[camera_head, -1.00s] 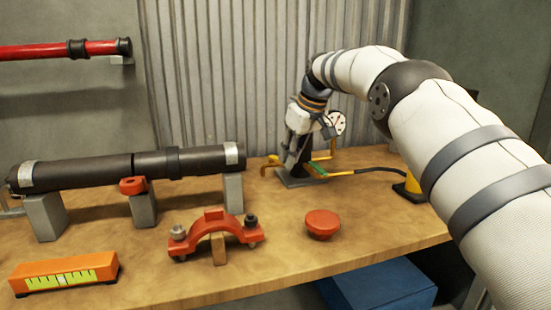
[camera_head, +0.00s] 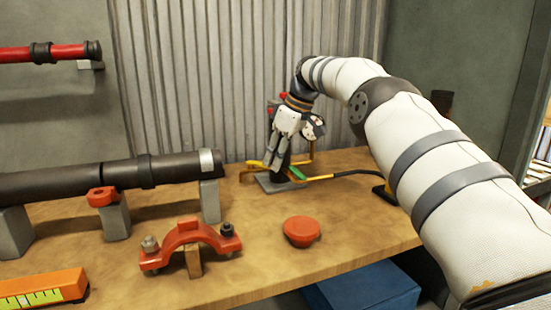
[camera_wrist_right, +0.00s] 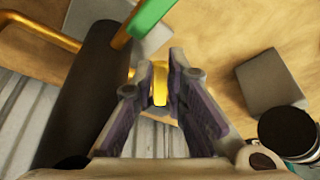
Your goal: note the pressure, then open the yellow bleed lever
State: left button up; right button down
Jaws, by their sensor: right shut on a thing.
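The small black test pump (camera_head: 268,183) stands at the back of the bench, with a dark upright body that shows in the right wrist view (camera_wrist_right: 82,85). A round pale gauge (camera_head: 313,127) sits at its top right; its reading is too small to tell. My right gripper (camera_head: 272,165) is at the pump, fingers pointing down. In the right wrist view my right gripper (camera_wrist_right: 160,84) is shut on a narrow yellow piece, apparently the yellow bleed lever (camera_wrist_right: 160,90). Its far end is hidden. A green-gripped yellow bar (camera_head: 297,174) lies beside it. My left gripper is out of view.
A dark pipe (camera_head: 110,174) rests on grey blocks at left. An orange-red clamp (camera_head: 190,238), a red cap (camera_head: 301,230) and an orange level (camera_head: 42,289) lie in front. A blue box (camera_head: 365,290) is below the bench.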

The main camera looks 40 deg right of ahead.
jog(key=c, duration=1.6)
grip_release()
jog(key=a+v, duration=0.1)
jog(key=v, duration=0.6)
jog(key=shift+d+r, duration=0.25)
jog(key=shift+d, duration=0.25)
jog(key=shift+s, duration=0.1)
